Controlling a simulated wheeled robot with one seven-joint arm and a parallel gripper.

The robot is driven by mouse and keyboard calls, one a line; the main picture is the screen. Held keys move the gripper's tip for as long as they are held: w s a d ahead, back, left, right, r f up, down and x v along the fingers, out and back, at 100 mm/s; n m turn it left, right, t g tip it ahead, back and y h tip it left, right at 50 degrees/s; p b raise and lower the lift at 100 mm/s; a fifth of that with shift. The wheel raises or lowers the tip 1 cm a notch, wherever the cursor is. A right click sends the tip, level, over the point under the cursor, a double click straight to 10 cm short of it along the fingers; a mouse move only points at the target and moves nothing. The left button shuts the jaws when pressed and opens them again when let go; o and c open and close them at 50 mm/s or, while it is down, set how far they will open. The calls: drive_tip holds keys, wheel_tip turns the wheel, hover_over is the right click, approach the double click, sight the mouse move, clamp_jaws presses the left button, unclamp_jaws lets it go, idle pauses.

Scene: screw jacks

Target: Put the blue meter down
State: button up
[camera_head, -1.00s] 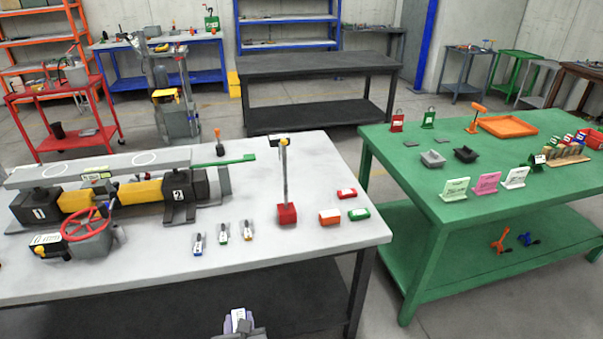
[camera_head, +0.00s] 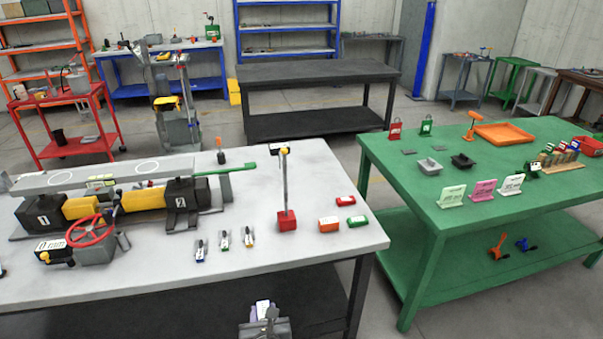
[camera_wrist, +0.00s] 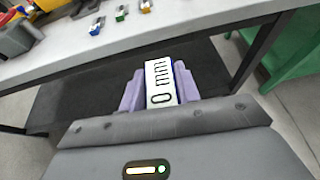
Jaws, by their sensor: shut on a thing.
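My gripper (camera_wrist: 159,88) has pale purple fingers and is shut on the blue meter (camera_wrist: 161,82). The meter's white face reads "0 mm"; a thin dark blue edge shows, and the rest of its body is hidden by the fingers. In the head view my gripper (camera_head: 264,318) is at the bottom edge, in front of the grey-white table (camera_head: 300,258) and below its top. The white face of the meter (camera_head: 263,306) shows small there. In the wrist view the meter is clear of the table's front edge, touching nothing but the fingers.
Three small items with blue (camera_head: 200,251), green (camera_head: 224,241) and yellow (camera_head: 248,238) parts lie near the table's front. A red-based stand (camera_head: 287,220) is right of them. The jack rig with a red wheel (camera_head: 90,232) fills the left. The front right tabletop is bare.

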drive_tip(key=w+d+f+h+p, duration=0.1)
drive_tip(key=w+d+f, duration=0.1)
drive_tip(key=d, duration=0.6)
drive_tip(key=w+d+f+m+p, duration=0.1)
drive_tip(key=w+d+f+p, duration=0.1)
drive_tip(key=d, duration=0.6)
drive_tip(key=w+d+f+m+h+p, duration=0.1)
drive_tip(key=w+d+f+p, duration=0.1)
drive_tip(key=d, duration=0.6)
drive_tip(key=shift+d+f+h, duration=0.25)
drive_tip(key=shift+f+h, duration=0.05)
drive_tip(key=shift+f, duration=0.05)
drive_tip(key=shift+w, duration=0.15)
drive_tip(key=shift+f, duration=0.1)
drive_tip(key=f, duration=0.1)
drive_tip(key=s+f, duration=0.1)
drive_tip(key=f, duration=0.3)
drive_tip(key=shift+s+f, duration=0.25)
drive_tip(key=shift+s, duration=0.1)
